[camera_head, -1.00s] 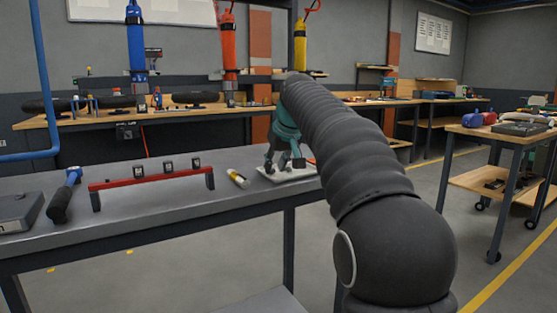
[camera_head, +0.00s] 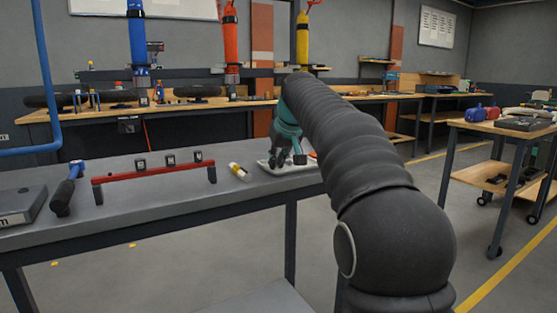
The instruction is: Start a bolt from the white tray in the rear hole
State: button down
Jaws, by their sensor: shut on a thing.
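The white tray (camera_head: 268,166) lies on the grey table at its right end, partly behind my arm. My gripper (camera_head: 286,162) is low over the tray with its fingers pointing down. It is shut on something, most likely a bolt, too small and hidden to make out. A red rail (camera_head: 150,174) on dark end feet stands on the table left of the tray. It carries several small dark blocks with light faces along its top. No hole can be made out from here.
A yellow-and-white bottle (camera_head: 240,172) lies between the rail and the tray. A wooden cart (camera_head: 500,180) stands to the right. The table front is clear.

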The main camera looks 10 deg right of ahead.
jog(key=shift+r+p, duration=1.15)
jog(key=shift+r, duration=1.35)
